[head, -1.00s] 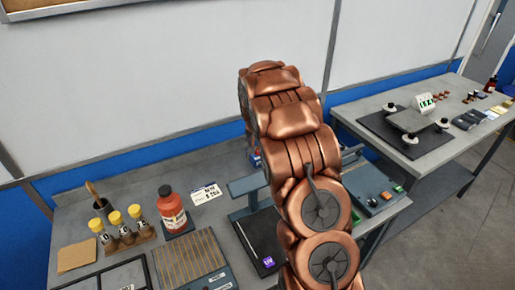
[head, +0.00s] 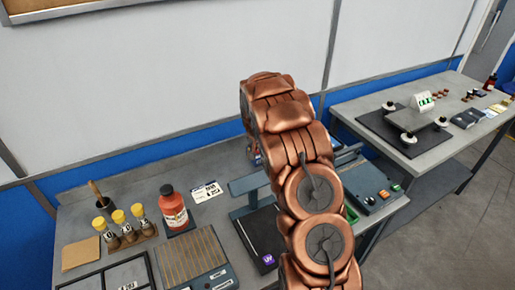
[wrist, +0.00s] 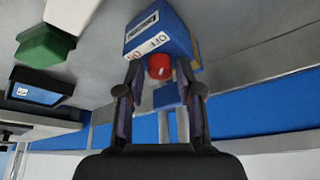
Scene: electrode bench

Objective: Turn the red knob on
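The red knob (wrist: 159,66) is on the front of a blue box (wrist: 168,32) with ON and OFF lettering on a white label beside it. A small white mark shows on the knob, but its setting is hard to read. My gripper (wrist: 160,72) is open, with one finger on each side of the knob and a visible gap to it. In the head view my arm hides the gripper and knob; only a sliver of blue shows beside the arm.
On the bench, a red bottle (head: 173,208), capped vials (head: 121,226) and a slatted tray (head: 190,258) stand left of my arm. A device with coloured buttons (head: 370,190) is to the right. A second table (head: 350,110) stands further right. A wall is behind.

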